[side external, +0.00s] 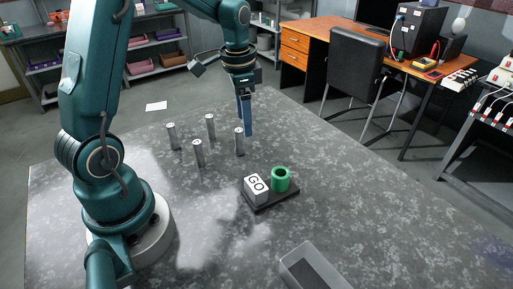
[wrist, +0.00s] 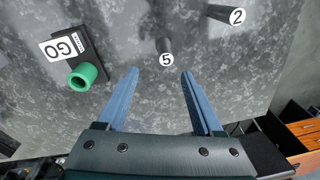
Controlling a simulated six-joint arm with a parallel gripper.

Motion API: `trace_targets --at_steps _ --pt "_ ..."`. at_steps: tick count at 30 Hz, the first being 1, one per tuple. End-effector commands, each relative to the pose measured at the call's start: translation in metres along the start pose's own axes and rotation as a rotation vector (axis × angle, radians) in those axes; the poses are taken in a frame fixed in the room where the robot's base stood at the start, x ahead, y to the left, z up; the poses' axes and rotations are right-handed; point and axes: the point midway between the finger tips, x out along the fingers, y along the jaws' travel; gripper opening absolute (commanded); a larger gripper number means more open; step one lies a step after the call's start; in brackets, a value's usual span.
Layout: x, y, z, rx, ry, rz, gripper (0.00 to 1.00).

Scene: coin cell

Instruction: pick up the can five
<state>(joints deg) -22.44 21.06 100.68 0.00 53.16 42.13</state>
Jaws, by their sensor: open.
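Can five (wrist: 166,58) is a slim grey cylinder with a white top marked "5". In the wrist view it stands just ahead of my fingertips, between their lines, with nothing gripped. My gripper (wrist: 159,72) is open with two blue fingers. In the side view my gripper (side external: 247,130) points down beside the nearest grey can (side external: 239,142), which looks like can five, though its label is too small to read there. I cannot tell whether a finger touches it.
Several similar cans, such as one at the left (side external: 172,137), stand nearby. A dark base (side external: 262,207) holds a "GO" block (side external: 256,189) and a green cup (side external: 281,180). A grey tray (side external: 290,258) lies at the front.

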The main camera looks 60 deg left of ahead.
Motion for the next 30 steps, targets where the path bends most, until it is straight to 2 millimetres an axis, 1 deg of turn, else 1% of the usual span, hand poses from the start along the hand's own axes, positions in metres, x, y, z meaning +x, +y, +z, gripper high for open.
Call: trace_targets --at_steps 1,3,7,11,15,18,22,29,30 --pt "0.01 -0.004 0.004 -0.019 -0.023 0.019 0.68" --pt "0.02 -0.007 0.009 -0.038 -0.044 0.037 0.68" --pt "0.031 -0.007 0.016 -0.057 -0.069 0.06 0.68" --pt "0.043 -0.007 0.018 -0.062 -0.072 0.061 0.68" --pt "0.062 -0.006 0.019 -0.061 -0.072 0.061 0.68" --pt "0.072 -0.005 0.019 -0.061 -0.071 0.061 0.68" --pt "0.079 -0.005 0.02 -0.061 -0.069 0.059 0.68" --pt "0.079 -0.005 0.019 -0.061 -0.068 0.057 0.68" --pt "0.079 -0.005 0.019 -0.061 -0.068 0.057 0.61"
